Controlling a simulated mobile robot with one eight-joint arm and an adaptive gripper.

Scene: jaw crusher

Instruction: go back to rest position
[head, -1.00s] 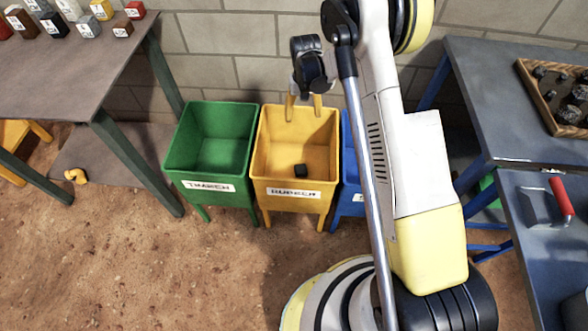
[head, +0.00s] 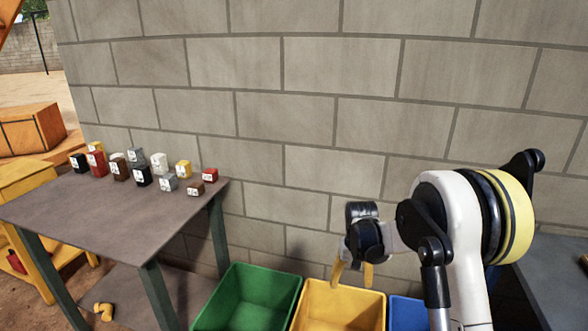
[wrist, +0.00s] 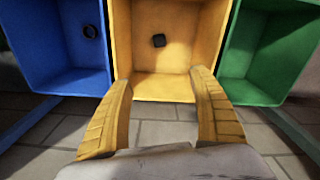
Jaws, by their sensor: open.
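My gripper (head: 352,273) hangs above the yellow bin (head: 338,300) in the head view, its yellow fingers pointing down. In the wrist view my gripper (wrist: 163,88) is open, with its two fingers apart and nothing between them. The block is hidden in the head view now.
A green bin (head: 253,299) and a blue bin (head: 407,313) flank the yellow one. A table (head: 110,222) with several small coloured blocks stands left. A block wall (head: 290,120) stands close behind.

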